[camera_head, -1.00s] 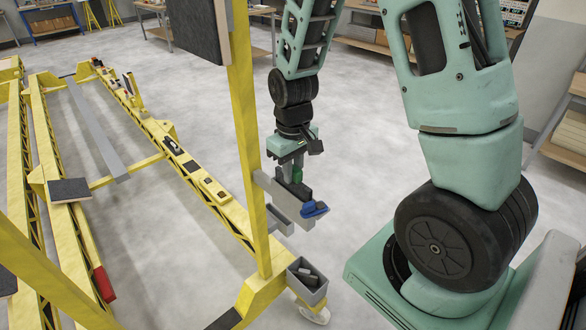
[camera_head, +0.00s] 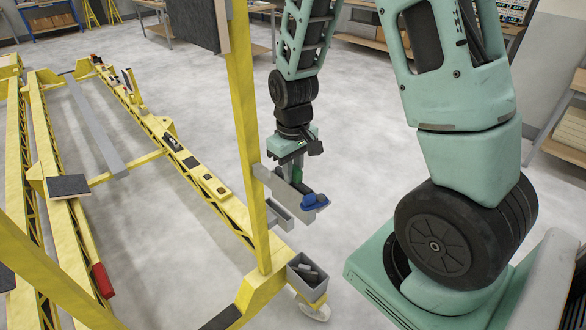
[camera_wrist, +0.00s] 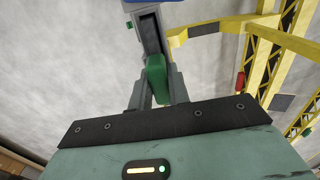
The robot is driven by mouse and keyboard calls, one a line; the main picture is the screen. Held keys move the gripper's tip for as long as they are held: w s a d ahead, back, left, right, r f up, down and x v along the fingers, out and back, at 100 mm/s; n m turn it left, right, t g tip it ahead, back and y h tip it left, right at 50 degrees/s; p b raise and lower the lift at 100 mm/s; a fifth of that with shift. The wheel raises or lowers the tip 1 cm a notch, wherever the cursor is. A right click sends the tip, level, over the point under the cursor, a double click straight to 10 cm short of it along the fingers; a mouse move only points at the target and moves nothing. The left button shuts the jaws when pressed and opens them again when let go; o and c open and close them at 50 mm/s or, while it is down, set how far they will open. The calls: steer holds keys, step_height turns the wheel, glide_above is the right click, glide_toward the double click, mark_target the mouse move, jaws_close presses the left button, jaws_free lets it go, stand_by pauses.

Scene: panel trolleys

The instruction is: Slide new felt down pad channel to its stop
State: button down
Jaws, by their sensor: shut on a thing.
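My gripper (camera_wrist: 157,88) is shut on a green piece (camera_wrist: 156,78), which appears to be part of the new felt. In the head view the green piece (camera_head: 297,174) shows below my gripper, with a dark block just under it, partly hidden by the grey channel wall. The grey pad channel (camera_head: 280,186) is fixed to the yellow post. In the wrist view the channel (camera_wrist: 148,38) runs away from the fingers with a dark slot inside. A blue part (camera_head: 315,201) sits at the channel's lower right end. The stop cannot be made out.
A yellow post (camera_head: 249,140) stands left of my gripper. A long yellow rail (camera_head: 200,180) with small items lies to the left.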

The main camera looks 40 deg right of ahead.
steer(key=shift+f+b, duration=0.3)
steer(key=shift+f, duration=0.15)
steer(key=c, duration=1.3)
jaws_free()
steer(key=shift+o, duration=0.2)
step_height(320, 180, up, 17)
steer(key=b, duration=0.1)
steer(key=shift+r, duration=0.2)
